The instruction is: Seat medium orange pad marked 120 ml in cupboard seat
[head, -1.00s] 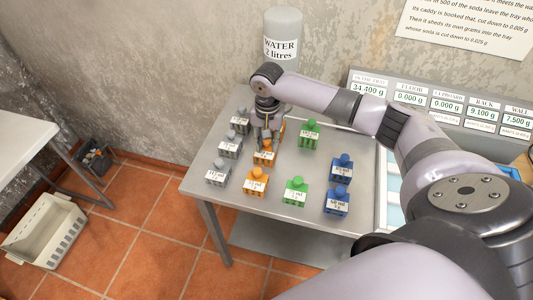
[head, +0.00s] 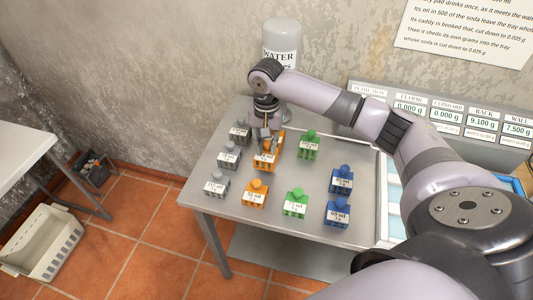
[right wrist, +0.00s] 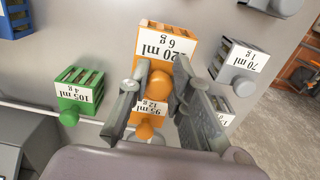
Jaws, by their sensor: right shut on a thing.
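The orange pad marked 120 ml, 6 g (right wrist: 168,46) is a small slatted block with a round knob, also seen in the head view (head: 264,161). My right gripper (right wrist: 160,78) is shut on its knob; it shows in the head view too (head: 266,138). The pad looks larger than its neighbours in the right wrist view and appears raised above the table. A second orange pad marked 95 ml, 12 g (right wrist: 151,109) stands just beyond it, partly hidden by the fingers. I cannot make out the cupboard seat. My left gripper is not in view.
The grey table (head: 230,212) holds grey pads (head: 216,185) on the left, another orange pad (head: 255,196), green pads (head: 296,206) and blue pads (head: 338,213). A water cylinder (head: 281,40) stands at the back. A display panel (head: 445,112) includes a cupboard reading of 0.000 g.

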